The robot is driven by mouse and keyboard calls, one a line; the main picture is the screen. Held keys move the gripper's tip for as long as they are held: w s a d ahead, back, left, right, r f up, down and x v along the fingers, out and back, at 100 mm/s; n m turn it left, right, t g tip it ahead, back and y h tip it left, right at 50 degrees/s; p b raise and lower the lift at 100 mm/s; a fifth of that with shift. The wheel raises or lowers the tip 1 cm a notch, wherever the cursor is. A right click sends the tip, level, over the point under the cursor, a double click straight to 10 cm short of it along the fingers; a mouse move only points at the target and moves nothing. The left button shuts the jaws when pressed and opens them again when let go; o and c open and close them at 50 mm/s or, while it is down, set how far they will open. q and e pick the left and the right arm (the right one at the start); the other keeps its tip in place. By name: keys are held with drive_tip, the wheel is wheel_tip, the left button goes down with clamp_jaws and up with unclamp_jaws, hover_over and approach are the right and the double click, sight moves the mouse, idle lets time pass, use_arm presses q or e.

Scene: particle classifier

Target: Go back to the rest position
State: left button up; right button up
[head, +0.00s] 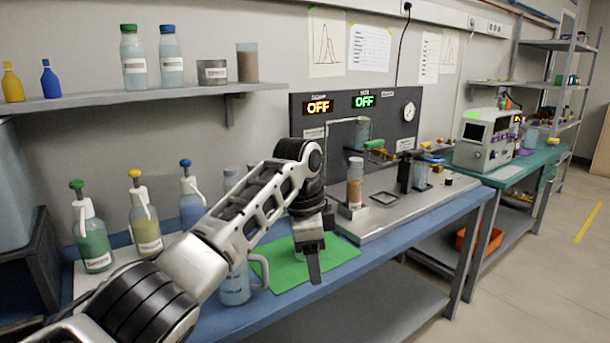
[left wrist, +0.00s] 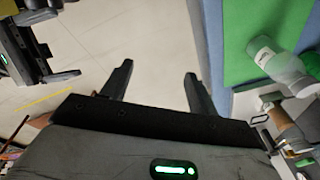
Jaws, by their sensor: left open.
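My left arm comes in from the left in the head view and reaches over the blue bench. Its gripper (head: 312,262) hangs fingers down in front of the green mat (head: 338,262). In the left wrist view the left gripper (left wrist: 158,88) shows two dark fingers spread apart with only pale floor between them, so it is open and empty. The green mat (left wrist: 235,50) lies to the right of the fingers there, with a clear glass vessel (left wrist: 285,68) on it. My right gripper is not in the head view; dark gripper-like parts show at the left wrist view's left edge.
The blue bench (head: 215,325) carries spray bottles (head: 92,240) and a jug (head: 236,287) close to my left arm. The classifier apparatus (head: 415,205) with a brown-filled bottle (head: 354,185) stands right of the gripper. A shelf (head: 150,97) is above. Floor at the right is clear.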

use_arm(q)
drive_tip(key=s+a+f+n+t+h, duration=0.2)
drive_tip(key=s+f+n, duration=0.25)
drive_tip(key=f, duration=0.85)
drive_tip(key=s+a+f+n+t+h, duration=0.15)
drive_tip(key=s+f+n, duration=0.3)
drive_tip(key=f, duration=0.85)
drive_tip(key=s+a+n+t+y, duration=0.1)
drive_tip(key=s+a+n+t, duration=0.2)
drive_tip(key=s+a, duration=0.3)
drive_tip(key=s+a+n+t+y, duration=0.1)
drive_tip(key=s+a+n+t, duration=0.2)
drive_tip(key=s, duration=1)
drive_tip(key=a, duration=0.3)
drive_tip(key=shift+s+a, duration=0.2)
drive_tip(key=shift+s, duration=0.15)
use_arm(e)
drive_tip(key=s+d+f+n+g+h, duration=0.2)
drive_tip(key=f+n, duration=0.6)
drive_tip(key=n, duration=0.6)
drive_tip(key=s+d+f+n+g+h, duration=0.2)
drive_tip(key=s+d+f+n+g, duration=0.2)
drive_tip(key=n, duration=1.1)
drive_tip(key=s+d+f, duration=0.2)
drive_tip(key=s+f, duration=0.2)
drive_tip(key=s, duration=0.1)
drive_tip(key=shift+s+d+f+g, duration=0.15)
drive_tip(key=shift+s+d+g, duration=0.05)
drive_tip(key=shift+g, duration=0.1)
